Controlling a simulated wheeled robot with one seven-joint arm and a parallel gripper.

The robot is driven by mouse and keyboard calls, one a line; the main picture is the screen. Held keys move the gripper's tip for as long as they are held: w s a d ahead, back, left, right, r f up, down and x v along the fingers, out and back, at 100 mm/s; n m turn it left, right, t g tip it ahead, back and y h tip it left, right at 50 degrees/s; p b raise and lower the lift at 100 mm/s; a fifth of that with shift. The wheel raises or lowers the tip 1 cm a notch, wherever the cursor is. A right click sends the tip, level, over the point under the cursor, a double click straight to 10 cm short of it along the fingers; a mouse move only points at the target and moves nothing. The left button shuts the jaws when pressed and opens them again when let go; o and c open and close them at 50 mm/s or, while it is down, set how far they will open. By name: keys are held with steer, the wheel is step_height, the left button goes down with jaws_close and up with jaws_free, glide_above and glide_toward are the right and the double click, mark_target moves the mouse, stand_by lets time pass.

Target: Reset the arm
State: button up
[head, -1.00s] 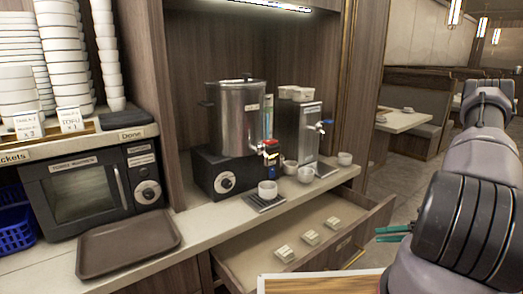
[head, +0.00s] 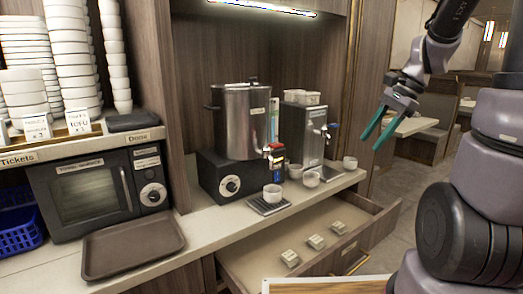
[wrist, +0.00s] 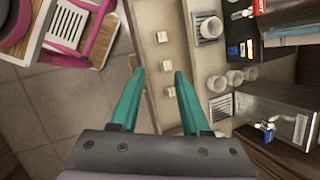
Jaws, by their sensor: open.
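My gripper (head: 369,144) has green fingers and is raised at the right in the head view, pointing down and to the left. Its two fingers are apart with nothing between them. In the wrist view the open fingers (wrist: 159,72) point over the edge of an open drawer (wrist: 150,25). My arm is folded up at the right of the head view, above the counter's height and clear of the counter things.
The open drawer holds small labelled blocks (head: 315,242). On the counter stand a metal urn (head: 240,120), a dispenser (head: 303,135), white cups (head: 272,192), a brown tray (head: 135,247) and a microwave (head: 88,192). Bowls (head: 72,55) are stacked at the left. Floor shows at the right.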

steer(key=s+a+r+n+t+h, duration=0.3)
steer(key=s+r+n+t, duration=0.3)
steer(key=s+r+n, duration=0.3)
step_height(320, 180, up, 2)
steer(key=shift+s+a+r+n, duration=0.2)
steer(key=shift+s+a+n, duration=0.1)
steer(key=shift+s+a, duration=0.25)
steer(key=shift+w+a, duration=0.1)
steer(key=shift+w, duration=0.05)
